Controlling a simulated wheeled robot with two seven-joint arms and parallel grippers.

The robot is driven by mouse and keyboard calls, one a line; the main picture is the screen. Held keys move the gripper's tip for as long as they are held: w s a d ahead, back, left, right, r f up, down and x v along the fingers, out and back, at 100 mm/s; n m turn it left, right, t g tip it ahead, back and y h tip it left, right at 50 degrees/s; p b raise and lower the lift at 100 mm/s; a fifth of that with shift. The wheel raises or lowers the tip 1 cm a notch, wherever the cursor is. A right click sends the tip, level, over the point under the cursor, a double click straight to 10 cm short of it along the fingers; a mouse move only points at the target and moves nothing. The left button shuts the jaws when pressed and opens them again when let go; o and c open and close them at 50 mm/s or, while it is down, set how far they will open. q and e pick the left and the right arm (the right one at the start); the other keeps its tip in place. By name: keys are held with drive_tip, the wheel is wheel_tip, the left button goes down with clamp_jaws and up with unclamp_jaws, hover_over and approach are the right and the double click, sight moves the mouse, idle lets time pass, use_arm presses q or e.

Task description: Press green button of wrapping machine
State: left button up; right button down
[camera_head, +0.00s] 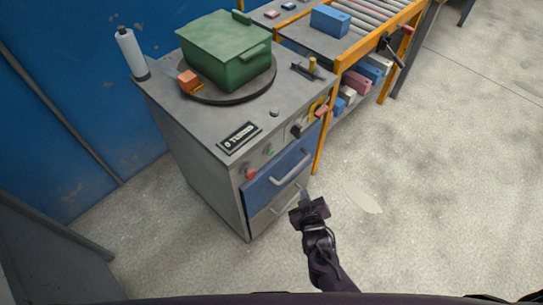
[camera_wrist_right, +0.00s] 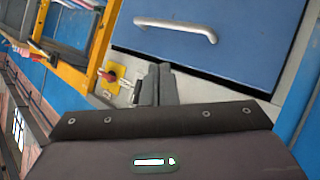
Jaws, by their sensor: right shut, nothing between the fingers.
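The wrapping machine is a grey cabinet (camera_head: 190,120) with a dark round turntable (camera_head: 228,98) on top. Its small green button (camera_head: 268,152) is on the upper front edge, above a blue drawer (camera_head: 283,165) and right of a red button (camera_head: 250,174). My right gripper (camera_head: 305,196) is shut and empty, in front of the cabinet, lower and to the right of the green button and apart from it. In the right wrist view its closed fingers (camera_wrist_right: 158,82) show before the blue drawer front (camera_wrist_right: 235,40); I cannot make out the green button there. My left gripper is out of view.
A green lidded box (camera_head: 225,50) stands on the turntable. A white film roll (camera_head: 130,52) stands at the back left corner. A yellow-framed roller conveyor (camera_head: 365,20) is behind to the right. A drawer handle (camera_head: 292,168) juts out near my gripper. The floor (camera_head: 430,190) at right is clear.

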sight(270, 152)
drive_tip(key=w+a+r+t, duration=0.1)
drive_tip(key=w+r+t, duration=0.1)
drive_tip(key=r, duration=0.4)
drive_tip(key=shift+w+a+r+b, duration=0.15)
drive_tip(key=shift+w+a+b, duration=0.2)
drive_tip(key=shift+w, duration=0.2)
drive_tip(key=w+a+b, duration=0.4)
drive_tip(key=w+a, duration=0.2)
drive_tip(key=shift+b, duration=0.4)
drive_tip(key=shift+w+a, duration=0.1)
drive_tip(key=shift+w, duration=0.05)
idle(1.4)
drive_tip(key=shift+w+a, duration=0.25)
